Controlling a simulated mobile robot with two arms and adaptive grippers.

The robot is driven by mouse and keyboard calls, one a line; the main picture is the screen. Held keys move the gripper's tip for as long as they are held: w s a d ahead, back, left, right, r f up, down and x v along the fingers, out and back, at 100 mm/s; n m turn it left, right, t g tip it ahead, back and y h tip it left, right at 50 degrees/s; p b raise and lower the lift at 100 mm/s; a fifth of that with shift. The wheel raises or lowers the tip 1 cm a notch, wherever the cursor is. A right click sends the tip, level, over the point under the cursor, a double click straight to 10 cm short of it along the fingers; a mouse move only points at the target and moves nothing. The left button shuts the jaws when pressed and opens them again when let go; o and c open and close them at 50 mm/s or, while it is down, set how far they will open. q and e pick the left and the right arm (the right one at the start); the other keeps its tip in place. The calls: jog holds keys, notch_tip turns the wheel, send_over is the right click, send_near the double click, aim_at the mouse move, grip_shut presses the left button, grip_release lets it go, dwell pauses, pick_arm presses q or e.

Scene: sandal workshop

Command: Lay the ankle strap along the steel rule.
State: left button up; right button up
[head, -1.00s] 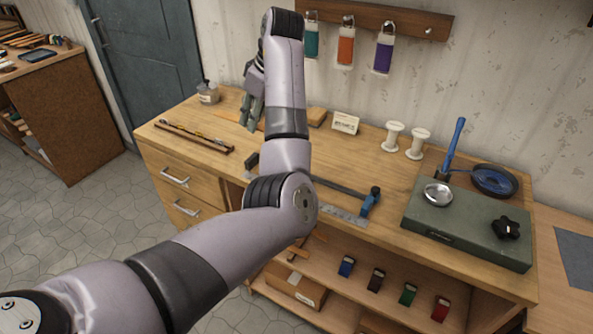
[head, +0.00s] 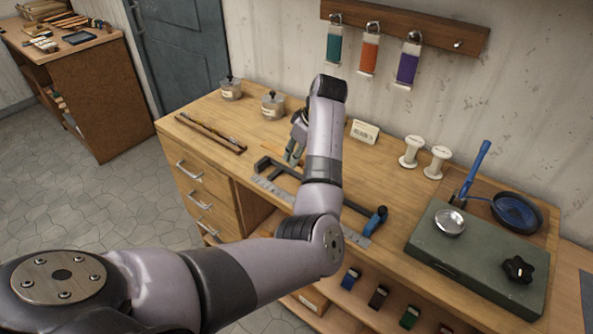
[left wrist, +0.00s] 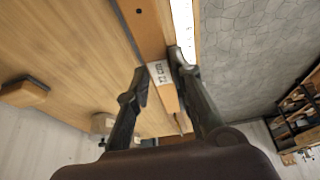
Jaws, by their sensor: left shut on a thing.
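The ankle strap (left wrist: 144,28) is a tan leather band with a hole, seen in the left wrist view. It runs between the fingertips of my left gripper (left wrist: 160,68), which is shut on it. A small white label with print shows on the band at the fingers. The pale steel rule (left wrist: 183,22) lies close beside the strap there, on its right. In the head view the rule (head: 270,187) lies along the bench's front edge, partly hidden by my arm. My left gripper (head: 294,152) is just behind it. Contact between strap and bench is unclear. My right gripper is not in view.
A dark bar tool with a blue handle (head: 375,220) lies along the rule. Two lidded jars (head: 272,104), a card (head: 365,131) and white spools (head: 412,151) stand behind. A grey-green case (head: 470,255) is at right. A slim wooden tray (head: 210,133) is at left.

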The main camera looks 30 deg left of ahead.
pick_arm(q)
jog(key=f, duration=0.3)
jog(key=shift+w+d, duration=0.1)
jog(key=shift+w, duration=0.1)
jog(key=f, duration=0.2)
jog(key=f+p, duration=0.1)
jog(key=shift+s+f, duration=0.2)
jog(key=shift+f, duration=0.2)
jog(key=shift+w+f, duration=0.1)
jog(key=shift+f, duration=0.4)
jog(key=shift+f, duration=0.6)
jog(key=o, duration=0.8)
jog(key=shift+o, duration=0.2)
jog(key=shift+r, duration=0.15)
jog(key=b+v, duration=0.2)
jog(key=v, duration=1.1)
jog(key=shift+a, duration=0.25)
